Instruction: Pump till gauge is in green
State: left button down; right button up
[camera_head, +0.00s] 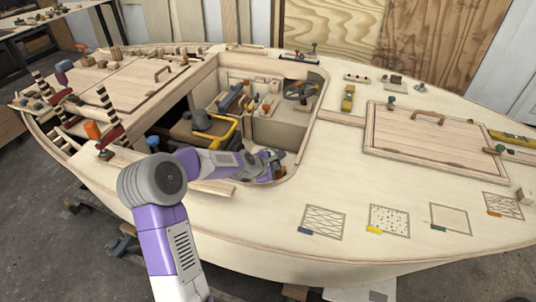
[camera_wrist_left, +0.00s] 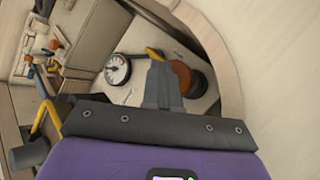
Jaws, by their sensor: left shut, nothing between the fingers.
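The gauge (camera_wrist_left: 118,69) is a round white dial with a dark rim on a pale panel in the left wrist view. Its needle and any green zone are too small to read. Right of it is an orange-brown round part (camera_wrist_left: 196,84), perhaps the pump, partly hidden by my left gripper. A yellow bar end (camera_wrist_left: 153,52) shows behind the fingers. My left gripper (camera_wrist_left: 163,70) is shut and empty in front of these parts; whether it touches them I cannot tell. In the head view my left gripper (camera_head: 273,157) is at the cockpit's near right edge. My right gripper is out of view.
The cockpit wall (camera_wrist_left: 212,40) curves close around the gripper's right side. A yellow tube frame (camera_head: 222,138) stands beside my left forearm. The deck on the right carries a hatch (camera_head: 425,135) and several patterned squares.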

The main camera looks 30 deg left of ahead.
pick_arm(q)
jog(key=shift+s+d+f+g+p, duration=0.25)
jog(key=shift+s+d+g+p, duration=0.2)
jog(key=shift+p, duration=0.7)
jog(key=r+p, duration=0.1)
jog(key=r, duration=0.1)
jog(key=r+p, duration=0.1)
jog(key=r, duration=0.1)
jog(key=shift+s+d+r+p, duration=0.1)
jog(key=shift+d+r+p, duration=0.1)
jog(key=shift+p, duration=0.15)
jog(key=shift+a+f, duration=0.1)
